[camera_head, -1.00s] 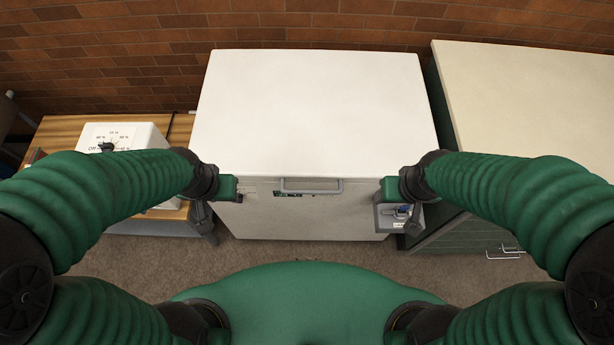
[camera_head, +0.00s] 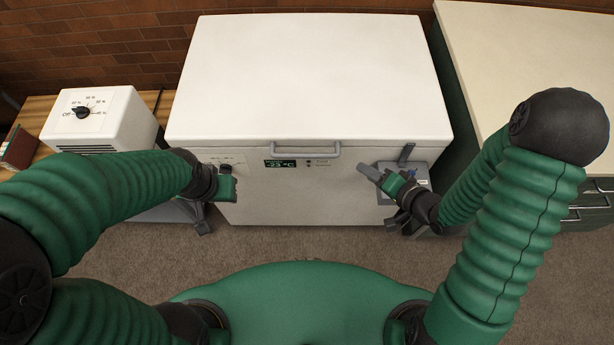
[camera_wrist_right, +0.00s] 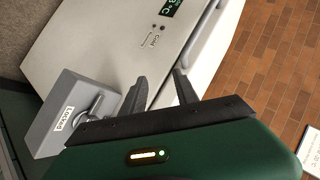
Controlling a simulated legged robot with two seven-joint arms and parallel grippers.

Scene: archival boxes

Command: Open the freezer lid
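The white chest freezer (camera_head: 312,200) stands in front of me with its white lid (camera_head: 310,75) down. A grey bar handle (camera_head: 280,150) is at the middle of the lid's front edge. My right gripper (camera_head: 385,156) is open and empty, to the right of the handle and apart from it. In the right wrist view its two fingers (camera_wrist_right: 160,77) are spread before the freezer front. A grey latch box (camera_wrist_right: 70,118) with a lever is on the freezer's front right. My left gripper (camera_head: 212,205) is by the freezer's front left; its finger gap is not clear.
A dark display (camera_head: 281,163) is on the freezer front under the handle. A white dial box (camera_head: 98,118) stands on a wooden table at left. A pale-topped cabinet (camera_head: 530,70) stands close on the right. Carpet (camera_head: 290,245) lies clear before the freezer.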

